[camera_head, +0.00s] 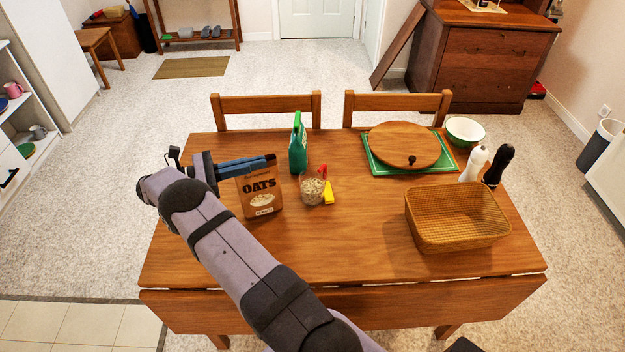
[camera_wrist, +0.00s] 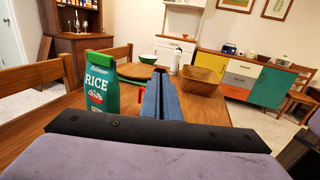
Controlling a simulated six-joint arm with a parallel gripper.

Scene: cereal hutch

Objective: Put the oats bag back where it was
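The brown oats bag (camera_head: 262,199) stands upright at the left part of the wooden table. My gripper (camera_head: 269,160) reaches in from the left at the height of the bag's top. Its two blue fingers lie close together across the bag's top edge and look shut on it. Whether the bag's base touches the table is hard to tell. In the wrist view the fingers (camera_wrist: 162,98) point forward with almost no gap, and the oats bag is hidden there.
A green rice bag (camera_head: 298,146), also in the wrist view (camera_wrist: 101,84), stands just behind. A clear cup of flakes (camera_head: 312,190) with red and yellow pieces is right of the oats bag. A wicker basket (camera_head: 456,232) sits at right. The table's front middle is clear.

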